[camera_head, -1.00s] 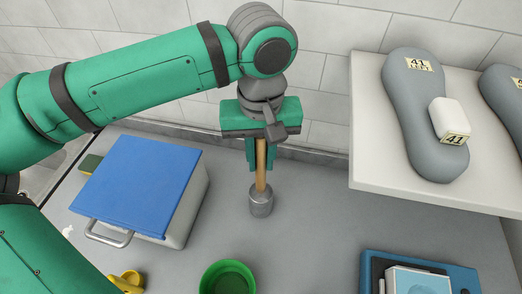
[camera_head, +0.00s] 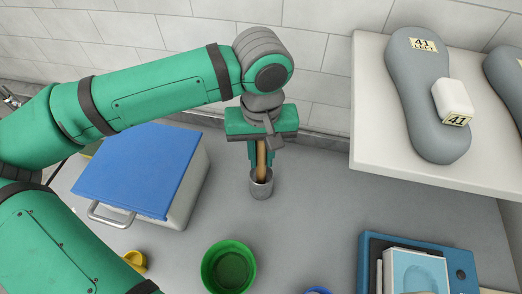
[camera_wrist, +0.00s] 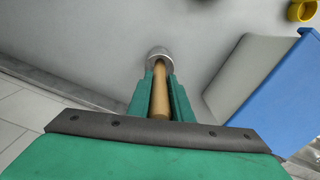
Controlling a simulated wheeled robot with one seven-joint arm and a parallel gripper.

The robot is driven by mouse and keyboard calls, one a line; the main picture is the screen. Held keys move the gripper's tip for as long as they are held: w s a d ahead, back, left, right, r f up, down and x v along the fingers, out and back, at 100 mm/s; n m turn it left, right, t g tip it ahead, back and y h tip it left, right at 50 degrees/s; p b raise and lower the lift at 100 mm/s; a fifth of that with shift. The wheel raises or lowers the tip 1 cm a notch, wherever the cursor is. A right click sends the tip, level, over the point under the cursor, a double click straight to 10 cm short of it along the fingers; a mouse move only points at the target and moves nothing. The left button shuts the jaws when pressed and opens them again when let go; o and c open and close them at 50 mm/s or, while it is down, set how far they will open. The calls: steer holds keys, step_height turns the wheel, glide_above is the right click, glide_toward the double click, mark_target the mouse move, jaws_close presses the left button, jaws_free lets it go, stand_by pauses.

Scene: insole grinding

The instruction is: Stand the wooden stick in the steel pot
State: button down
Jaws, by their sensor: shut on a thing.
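The wooden stick (camera_head: 261,160) is upright between the fingers of my gripper (camera_head: 262,150), which is shut on it. Its lower end shows within the rim of the steel pot (camera_head: 261,188), a small grey cylinder standing on the worktop. Whether the stick touches the pot's bottom is hidden. In the wrist view the stick (camera_wrist: 160,98) runs between both green fingers of my gripper (camera_wrist: 160,85) towards the steel pot (camera_wrist: 158,53). The pot's rim surrounds the stick's far end there.
A box with a blue lid (camera_head: 140,168) stands left of the pot. A green bowl (camera_head: 229,267) is in front. A white shelf (camera_head: 365,130) with grey insoles is at the right, above a blue tray (camera_head: 368,262). A tiled wall is behind.

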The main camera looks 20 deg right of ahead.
steer(key=shift+f, duration=0.15)
steer(key=c, duration=1.5)
jaws_free()
step_height(320, 180, up, 11)
steer(key=shift+f, duration=0.1)
